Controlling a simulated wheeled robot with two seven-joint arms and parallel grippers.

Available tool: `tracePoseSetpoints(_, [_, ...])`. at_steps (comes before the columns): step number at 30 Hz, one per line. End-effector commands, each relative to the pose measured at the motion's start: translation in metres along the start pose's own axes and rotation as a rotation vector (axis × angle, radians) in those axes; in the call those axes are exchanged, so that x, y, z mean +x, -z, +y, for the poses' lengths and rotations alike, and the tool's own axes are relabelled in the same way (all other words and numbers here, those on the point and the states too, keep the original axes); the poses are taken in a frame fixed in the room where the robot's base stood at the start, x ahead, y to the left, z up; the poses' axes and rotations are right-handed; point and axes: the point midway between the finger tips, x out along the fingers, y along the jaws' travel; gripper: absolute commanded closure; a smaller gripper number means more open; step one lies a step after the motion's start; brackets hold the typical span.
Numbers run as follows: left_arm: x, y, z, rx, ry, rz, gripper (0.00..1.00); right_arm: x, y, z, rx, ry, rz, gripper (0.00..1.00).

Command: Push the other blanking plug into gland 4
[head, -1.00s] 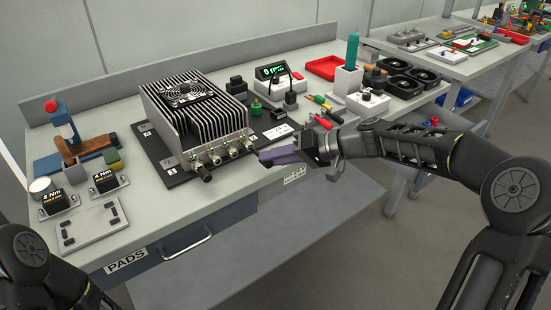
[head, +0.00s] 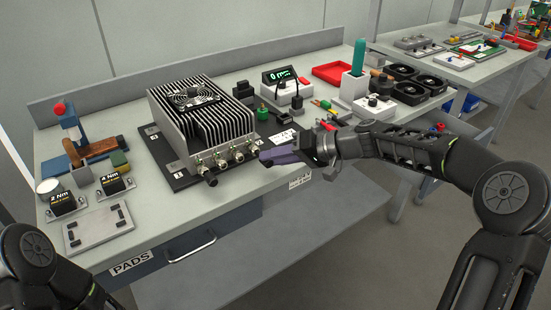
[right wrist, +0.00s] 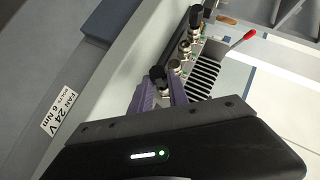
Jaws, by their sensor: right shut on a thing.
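The finned metal box (head: 215,125) stands on a dark base plate on the bench, with a row of metal glands (head: 220,161) along its front. The gland at the left end carries a black plug (head: 210,179), which also shows at the top in the right wrist view (right wrist: 196,16). My right gripper (head: 265,158) is at the right end of the row, close to the last gland (head: 254,147). Its purple fingers are shut on a black plug (right wrist: 158,77), seen between the fingertips in the right wrist view. Whether this plug touches the gland is unclear. My left gripper is out of view.
A box with a green display (head: 288,82), a green-handled tool in a holder (head: 354,82), a red tray (head: 332,73) and black fans (head: 410,93) stand right of the finned box. A flat grey plate (head: 98,227) lies at front left. Open space lies before the bench edge.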

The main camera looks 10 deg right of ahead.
Motion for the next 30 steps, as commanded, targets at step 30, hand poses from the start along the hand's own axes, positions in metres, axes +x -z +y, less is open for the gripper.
tracePoseSetpoints(30, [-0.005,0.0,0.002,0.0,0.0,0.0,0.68,0.014,0.014,0.001,0.001,-0.001,0.001,0.65])
